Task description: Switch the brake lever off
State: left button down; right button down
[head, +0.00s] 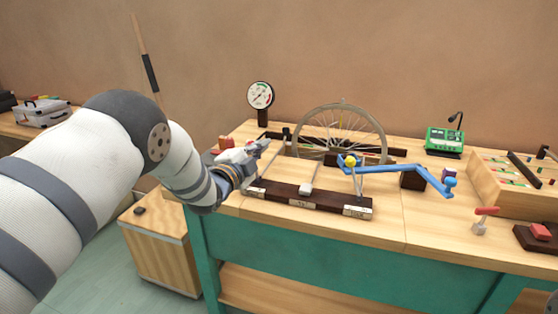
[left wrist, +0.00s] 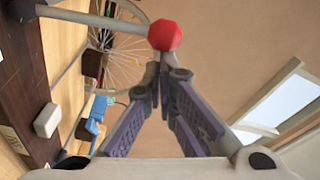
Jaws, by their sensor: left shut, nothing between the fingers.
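A dark lever base (head: 290,196) with small pale labels lies along the front of the bench; I cannot read which label marks the brake lever. A lever with a red knob (left wrist: 165,35) stands at its left end, its grey rod (left wrist: 95,17) crossing the top of the left wrist view. My left gripper (head: 258,150) is shut and empty beside this lever, its fingertips (left wrist: 160,65) just by the red knob; I cannot tell if they touch. In the head view the gripper hides most of that knob. Another lever with a yellow knob (head: 350,161) stands at the base's right end.
A spoked wheel (head: 340,132) stands behind the levers. A blue crank arm (head: 410,171) reaches right. A round gauge (head: 260,95), a green device (head: 444,141) and a small red-handled switch (head: 484,214) are also on the bench.

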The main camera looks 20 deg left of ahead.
pick_arm(q)
jog(key=shift+a+n, duration=0.6)
jog(key=shift+a, duration=0.65)
jog(key=shift+r, duration=0.1)
